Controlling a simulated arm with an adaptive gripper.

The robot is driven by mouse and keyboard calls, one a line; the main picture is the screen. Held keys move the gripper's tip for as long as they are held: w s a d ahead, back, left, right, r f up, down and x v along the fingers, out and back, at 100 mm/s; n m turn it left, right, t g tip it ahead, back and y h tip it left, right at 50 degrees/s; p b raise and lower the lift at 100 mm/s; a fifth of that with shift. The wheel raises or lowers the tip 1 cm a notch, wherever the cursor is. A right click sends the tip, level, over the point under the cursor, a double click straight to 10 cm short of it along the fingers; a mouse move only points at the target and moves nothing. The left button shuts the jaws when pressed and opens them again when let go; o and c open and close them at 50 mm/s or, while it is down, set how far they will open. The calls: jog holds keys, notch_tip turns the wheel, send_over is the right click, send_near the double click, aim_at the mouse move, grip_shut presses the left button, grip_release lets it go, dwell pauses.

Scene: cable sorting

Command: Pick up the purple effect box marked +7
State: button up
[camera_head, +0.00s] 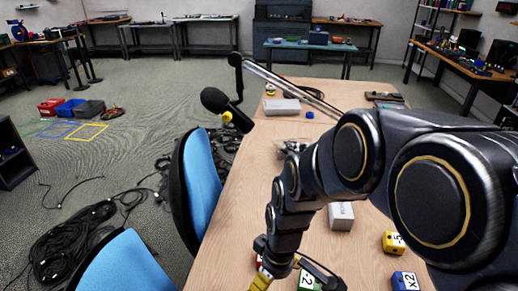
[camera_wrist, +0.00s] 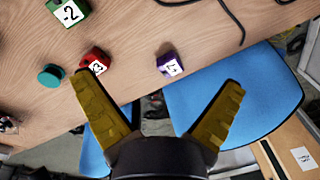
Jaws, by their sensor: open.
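The purple effect box (camera_wrist: 170,64) lies on the wooden table near its edge in the wrist view, with a white label whose mark looks like a 7. I cannot make it out in the head view. My gripper (camera_wrist: 160,80) has yellow fingers spread wide apart, with nothing between them. In the wrist picture the purple box shows between and slightly beyond the fingertips, apart from both. In the head view part of my gripper (camera_head: 261,282) shows at the bottom edge, mostly cut off.
A red box (camera_wrist: 95,60) appears beside the left fingertip, with a teal round object (camera_wrist: 50,76) to its left. A green box (camera_wrist: 68,11) marked -2 lies farther off. A blue chair (camera_wrist: 190,105) stands at the table edge. Yellow (camera_head: 393,243) and blue (camera_head: 405,281) boxes sit right.

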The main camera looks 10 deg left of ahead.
jog(key=w+a+f+n, duration=0.1)
jog(key=a+f+n, duration=0.1)
jog(key=a+f, duration=0.2)
jog(key=w+a+f+n, duration=0.1)
jog(key=a+f+n, duration=0.2)
jog(key=a+f, duration=0.2)
jog(key=w+a+f+n, duration=0.1)
jog(key=a+f+n, duration=0.1)
jog(key=a+f, duration=0.2)
jog(key=shift+w+a+f+n+t+y, duration=0.2)
jog(key=shift+w+f+n+t+y, duration=0.15)
jog(key=shift+f, duration=0.2)
jog(key=shift+s+a+f, duration=0.1)
jog(key=shift+a+f, duration=0.2)
jog(key=shift+f, duration=0.95)
jog(key=shift+s+a+f, duration=0.1)
jog(key=shift+a+f, duration=0.2)
jog(key=shift+f, duration=0.9)
jog(key=shift+s+a+f, duration=0.1)
jog(key=shift+a+f, duration=0.2)
jog(key=shift+f, duration=0.95)
jog(key=shift+w, duration=0.1)
jog(key=c, duration=1.2)
